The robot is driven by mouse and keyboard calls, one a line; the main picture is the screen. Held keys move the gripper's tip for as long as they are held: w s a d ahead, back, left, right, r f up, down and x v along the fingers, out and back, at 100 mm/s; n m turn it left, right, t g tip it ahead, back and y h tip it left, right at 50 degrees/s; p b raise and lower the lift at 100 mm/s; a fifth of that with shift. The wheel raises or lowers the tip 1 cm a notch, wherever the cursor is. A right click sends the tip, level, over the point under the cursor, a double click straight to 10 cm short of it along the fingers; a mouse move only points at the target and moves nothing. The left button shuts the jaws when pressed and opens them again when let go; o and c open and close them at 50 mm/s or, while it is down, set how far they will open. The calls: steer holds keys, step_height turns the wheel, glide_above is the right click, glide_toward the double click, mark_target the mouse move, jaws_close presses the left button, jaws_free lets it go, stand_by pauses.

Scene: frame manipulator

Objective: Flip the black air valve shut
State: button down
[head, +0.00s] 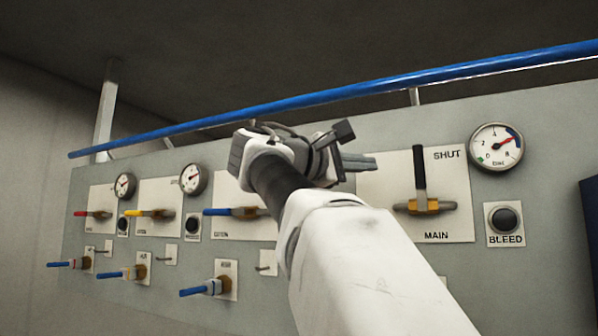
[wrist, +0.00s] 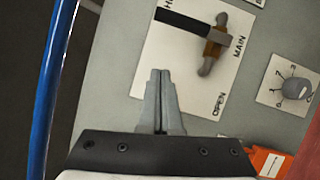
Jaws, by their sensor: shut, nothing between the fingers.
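The black air valve (head: 420,168) is at the right of the panel, on a plate marked MAIN and SHUT. Its black handle points straight up, across its brass body (head: 428,206), with its top left of the SHUT label. In the wrist view, the black handle (wrist: 185,22) points left from the brass body (wrist: 214,42), and an OPEN label shows at the plate's lower corner. My gripper (head: 372,163) is left of the handle in the head view. In the wrist view, its fingers (wrist: 160,75) are together and empty, with a gap to the handle.
A blue pipe (head: 350,93) runs above the panel. A gauge (head: 496,147) and BLEED button (head: 505,220) are right of the valve. Several coloured-handled valves, including a blue one (head: 225,212), are to the left. A grey knob (wrist: 295,88) and orange object (wrist: 270,161) show in the wrist view.

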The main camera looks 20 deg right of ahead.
steer(key=v, duration=0.6)
steer(key=shift+s+r+b, duration=0.3)
steer(key=shift+s+b, duration=0.05)
steer(key=shift+b, duration=0.05)
steer(key=shift+a, duration=0.15)
